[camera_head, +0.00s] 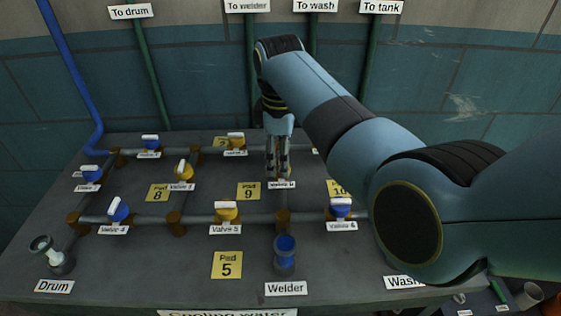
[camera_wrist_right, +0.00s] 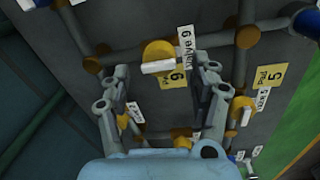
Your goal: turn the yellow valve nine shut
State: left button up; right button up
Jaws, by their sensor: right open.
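In the right wrist view a yellow valve (camera_wrist_right: 154,49) with a white bar handle (camera_wrist_right: 158,67) sits on a grey pipe. Its label appears to read Valve 9, though it is turned and small. My right gripper (camera_wrist_right: 164,72) is open, with a finger on either side of the handle in that picture; I cannot tell whether they touch it. In the head view my right gripper (camera_head: 278,176) points down at the bench just behind a valve label (camera_head: 282,184), beside the Pad 9 plate (camera_head: 248,191). It hides the valve there. My left gripper is not in view.
Other yellow and blue valves stand around on the pipe grid, including yellow Valve 5 (camera_head: 227,212) and a blue valve (camera_head: 340,208). A blue-topped Welder outlet (camera_head: 285,254) stands in front. My right arm covers the bench's right side. The front near Pad 5 (camera_head: 226,265) is clear.

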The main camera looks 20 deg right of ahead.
jog(key=shift+w+f, duration=0.1)
jog(key=shift+f, duration=1.25)
jog(key=c, duration=1.1)
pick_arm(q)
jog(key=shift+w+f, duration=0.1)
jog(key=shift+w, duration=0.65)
pick_arm(e)
jog(key=shift+c, duration=0.2)
